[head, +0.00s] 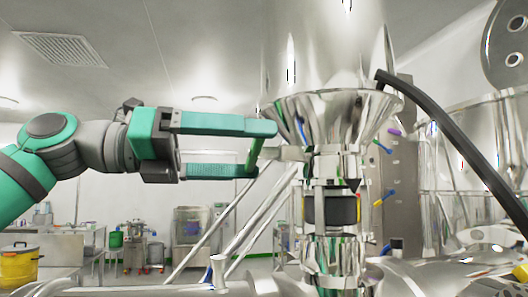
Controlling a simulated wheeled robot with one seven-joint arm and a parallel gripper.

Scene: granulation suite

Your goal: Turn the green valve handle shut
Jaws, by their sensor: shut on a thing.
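The green valve handle (255,154) is a short green bar, a little tilted from upright, at the left end of a metal stem (291,153). The stem comes off the left side of a shiny steel valve body below a funnel-shaped hopper (335,106). My gripper (261,149) reaches in from the left. Its two long green fingers lie above and below the handle, and it is shut on it. The fingers cover the handle's ends in part.
A black hose (455,142) slopes down across the right side. Steel vessels and pipes fill the right and lower front. A panel (402,170) with coloured handles stands behind the valve. A yellow bucket (19,267) stands at the lower left.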

